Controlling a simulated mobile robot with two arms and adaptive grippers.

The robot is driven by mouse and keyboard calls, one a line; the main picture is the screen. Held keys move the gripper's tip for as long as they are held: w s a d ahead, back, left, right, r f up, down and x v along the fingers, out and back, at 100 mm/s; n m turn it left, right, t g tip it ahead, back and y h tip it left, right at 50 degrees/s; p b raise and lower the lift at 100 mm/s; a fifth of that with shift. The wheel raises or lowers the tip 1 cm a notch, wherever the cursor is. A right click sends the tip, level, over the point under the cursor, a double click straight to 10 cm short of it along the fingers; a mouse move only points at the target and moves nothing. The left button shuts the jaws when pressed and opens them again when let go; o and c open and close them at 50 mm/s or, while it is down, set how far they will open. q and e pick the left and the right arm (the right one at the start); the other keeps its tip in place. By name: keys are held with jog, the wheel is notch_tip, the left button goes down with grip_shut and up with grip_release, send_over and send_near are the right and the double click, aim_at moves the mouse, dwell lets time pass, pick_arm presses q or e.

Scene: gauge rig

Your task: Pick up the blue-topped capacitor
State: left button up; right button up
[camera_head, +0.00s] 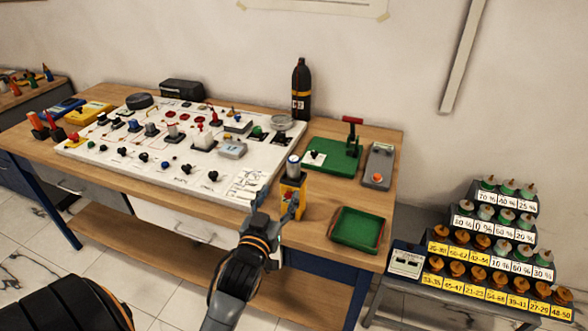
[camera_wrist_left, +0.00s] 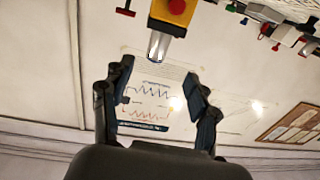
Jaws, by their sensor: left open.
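The capacitor (camera_head: 293,165) is a silver cylinder with a blue top. It stands upright in the top of a yellow block (camera_head: 291,198) at the table's front edge. In the left wrist view the silver cylinder (camera_wrist_left: 159,45) sticks out of the yellow block (camera_wrist_left: 172,14), which has a red button. My left gripper (camera_head: 275,206) is open and empty, in front of the yellow block and lower than the capacitor in the head view. In the left wrist view the cylinder is beyond the gap between the open fingers (camera_wrist_left: 160,80), apart from both. My right gripper is not in view.
A green tray (camera_head: 357,230) lies right of the yellow block. A green base with a red handle (camera_head: 352,120) and a grey box with an orange button (camera_head: 379,165) stand behind. A white panel (camera_head: 228,178) crowded with knobs fills the left. A dark bottle (camera_head: 301,90) stands at the back.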

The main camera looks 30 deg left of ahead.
aim_at(292, 171)
pick_arm(q)
jog(key=p+x, duration=0.1)
jog(key=x, duration=0.6)
jog(key=p+x, duration=0.2)
jog(key=x, duration=0.2)
jog(key=shift+w, duration=0.4)
jog(key=shift+w+a+f, duration=0.1)
jog(key=shift+w, duration=0.15)
jog(key=shift+s, duration=0.1)
jog(key=shift+c, duration=0.5)
jog(key=c, duration=1.1)
grip_shut()
